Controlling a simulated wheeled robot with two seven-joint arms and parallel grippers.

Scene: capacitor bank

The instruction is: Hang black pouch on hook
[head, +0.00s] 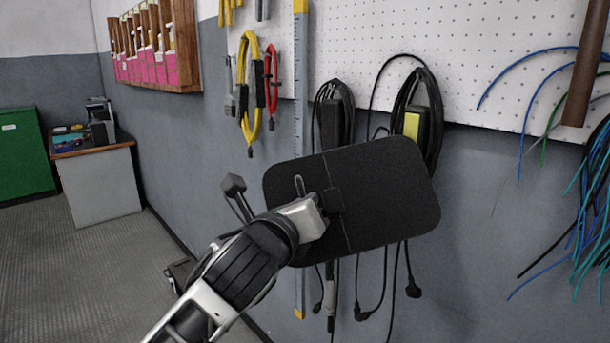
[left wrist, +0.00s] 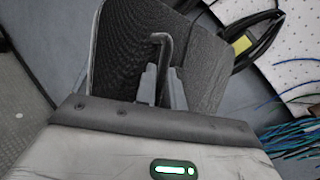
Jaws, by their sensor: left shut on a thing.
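The black pouch (head: 385,190) is a flat dark panel with rounded corners, held up in front of the pegboard wall and tilted. My left gripper (head: 318,205) comes in from the lower left and is shut on the pouch near its left part. In the left wrist view the pouch (left wrist: 205,55) fills the area beyond the gripper fingers (left wrist: 160,85), and a thin bent metal piece (left wrist: 163,42) stands up between them. I cannot tell which hook is meant; the pouch hides part of the wall. My right gripper is not in view.
The pegboard (head: 470,55) carries black coiled cables (head: 415,110), yellow cables (head: 250,95), a red cable (head: 271,75) and a long ruler (head: 300,90). Loose blue and green wires (head: 590,190) hang at the right. A cabinet (head: 98,185) stands at the far left.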

